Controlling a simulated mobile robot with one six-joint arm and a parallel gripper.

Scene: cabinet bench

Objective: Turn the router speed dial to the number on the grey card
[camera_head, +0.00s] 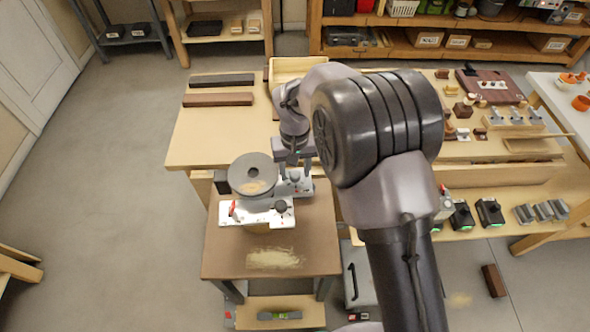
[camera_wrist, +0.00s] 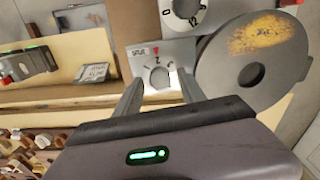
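In the wrist view, a round dial (camera_wrist: 157,77) with a raised grip sits on a pale metal panel (camera_wrist: 136,68). A red mark is above it and a digit that looks like 2 is at its top edge. My gripper (camera_wrist: 160,84) is open, with one finger on each side of the dial; I cannot tell whether they touch it.
A large grey disc (camera_head: 252,175) stands close beside my gripper. A second numbered dial (camera_wrist: 186,14) is beyond the first in the wrist view. A red switch (camera_head: 233,208) is on the panel's left. The brown tabletop (camera_head: 225,258) in front is mostly clear.

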